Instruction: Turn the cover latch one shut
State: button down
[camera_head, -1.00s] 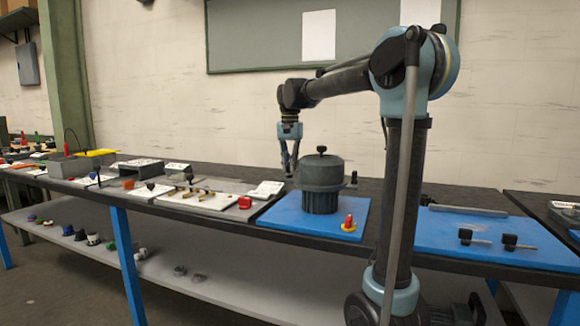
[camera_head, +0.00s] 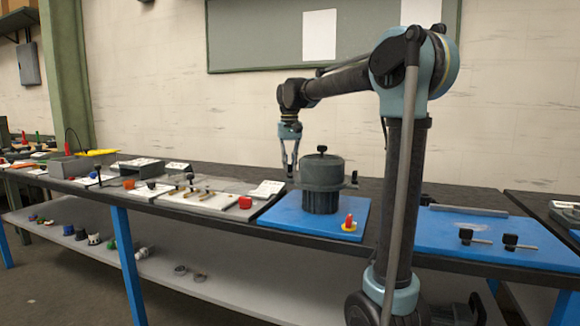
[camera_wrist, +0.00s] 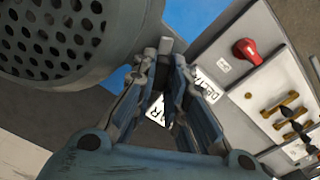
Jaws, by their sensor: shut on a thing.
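The grey round cover (camera_head: 321,173) stands on a blue mat (camera_head: 285,217) with a black knob on top. In the wrist view the perforated cover (camera_wrist: 55,35) fills the upper left. My gripper (camera_head: 290,174) points down at the cover's left side. In the wrist view my gripper (camera_wrist: 170,60) has its fingertips close together on a small grey latch tab (camera_wrist: 166,44) beside the cover's rim. Most of this latch is hidden by the fingers. Another latch (camera_head: 354,178) sticks out at the cover's right side.
A panel with a red knob (camera_head: 245,202) lies left of the mat. A second blue mat (camera_head: 440,232) with two black-handled pieces is at right, past my arm.

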jog(key=n, duration=0.6)
jog(key=shift+a, duration=0.2)
jog(key=n, duration=0.6)
jog(key=shift+s, duration=0.1)
jog(key=shift+n, duration=0.3)
jog(key=c, duration=1.9)
grip_release()
notch_tip(320, 180, up, 12)
